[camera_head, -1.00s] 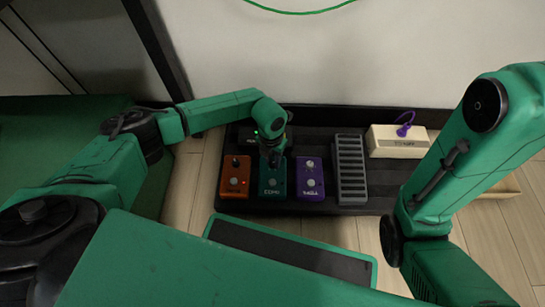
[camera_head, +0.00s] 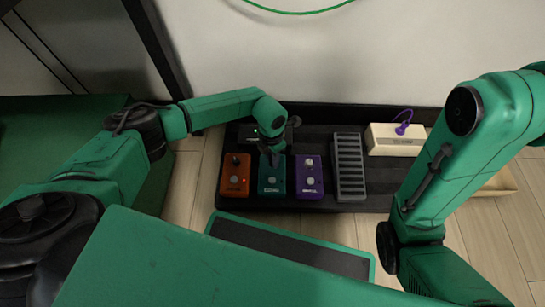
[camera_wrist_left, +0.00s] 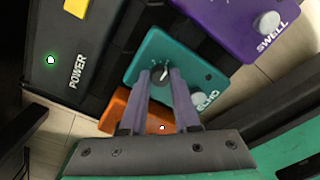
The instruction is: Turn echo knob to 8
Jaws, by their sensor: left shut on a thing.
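The teal echo pedal (camera_head: 272,186) stands on the dark board between an orange and a purple pedal. In the left wrist view the echo pedal (camera_wrist_left: 205,78) carries the label "ECHO". Its dark round knob (camera_wrist_left: 162,76) has a light pointer line and small tick marks around it. My left gripper (camera_head: 270,157) comes down over the pedal's upper part. In the wrist view my left gripper's two fingers (camera_wrist_left: 160,78) are shut on the knob, one on each side. The tick numbers are too small to read. My right gripper is outside the views.
The orange pedal (camera_head: 235,178) and purple pedal (camera_head: 309,180) stand close on either side. A grey ribbed pedal (camera_head: 349,168), a cream box (camera_head: 394,140) with a purple cable, and a power unit with a green light (camera_wrist_left: 52,60) share the board (camera_head: 375,185).

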